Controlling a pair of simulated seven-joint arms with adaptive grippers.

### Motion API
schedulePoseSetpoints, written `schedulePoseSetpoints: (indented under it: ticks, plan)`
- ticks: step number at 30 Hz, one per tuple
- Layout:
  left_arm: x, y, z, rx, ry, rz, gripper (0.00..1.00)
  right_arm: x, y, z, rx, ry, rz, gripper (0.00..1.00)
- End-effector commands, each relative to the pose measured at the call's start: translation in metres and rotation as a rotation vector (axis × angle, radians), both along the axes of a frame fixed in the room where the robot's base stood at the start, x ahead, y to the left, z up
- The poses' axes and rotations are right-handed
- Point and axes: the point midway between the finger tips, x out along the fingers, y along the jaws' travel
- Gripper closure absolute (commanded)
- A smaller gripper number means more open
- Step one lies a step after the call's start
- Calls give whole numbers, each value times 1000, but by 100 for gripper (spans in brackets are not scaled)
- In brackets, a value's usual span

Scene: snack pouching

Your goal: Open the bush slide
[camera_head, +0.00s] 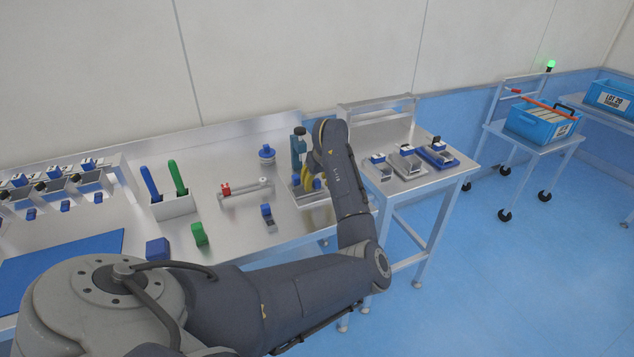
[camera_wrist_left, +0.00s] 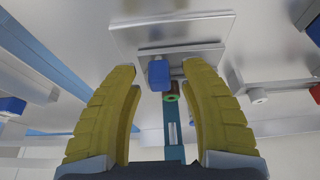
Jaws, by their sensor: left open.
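My left gripper (camera_head: 308,180) is at the teal upright fixture (camera_head: 298,148) on the right part of the steel bench, with its yellow fingers reaching down. In the left wrist view the gripper (camera_wrist_left: 160,75) is open, with one finger on each side of a blue knob (camera_wrist_left: 158,74). The knob stands on a steel slide plate (camera_wrist_left: 205,52); no gap or contact on its sides can be told for sure. A green ring (camera_wrist_left: 170,98) and the teal column (camera_wrist_left: 173,135) show between the fingers. No label marks the slide. My right gripper is not in view.
A small blue-knobbed steel piece (camera_head: 268,217), a rail with a red block (camera_head: 243,190) and a holder with blue and green pens (camera_head: 172,207) stand nearby. Bins with blue knobs (camera_head: 65,206) are at the left. A side table (camera_head: 425,180) holds several devices.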

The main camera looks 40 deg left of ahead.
Motion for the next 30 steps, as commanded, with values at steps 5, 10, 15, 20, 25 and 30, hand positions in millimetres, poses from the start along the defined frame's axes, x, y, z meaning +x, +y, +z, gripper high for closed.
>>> schedulePoseSetpoints:
  ticks: [5, 10, 15, 20, 25, 30]
  plan:
    - [-1, -4, 12, 0, -4, 0, 56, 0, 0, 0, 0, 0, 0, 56]
    - [-5, -14, 37, -1, -6, 0, 56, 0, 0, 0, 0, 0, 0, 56]
    - [-10, -24, 64, -1, -4, -1, 56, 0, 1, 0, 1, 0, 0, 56]
    - [-15, -33, 86, -1, -3, 0, 56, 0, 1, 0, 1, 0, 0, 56]
    - [-18, -38, 102, -1, 0, 0, 56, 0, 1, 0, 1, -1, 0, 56]
    - [-19, -41, 109, -1, 0, 0, 56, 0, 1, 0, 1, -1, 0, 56]
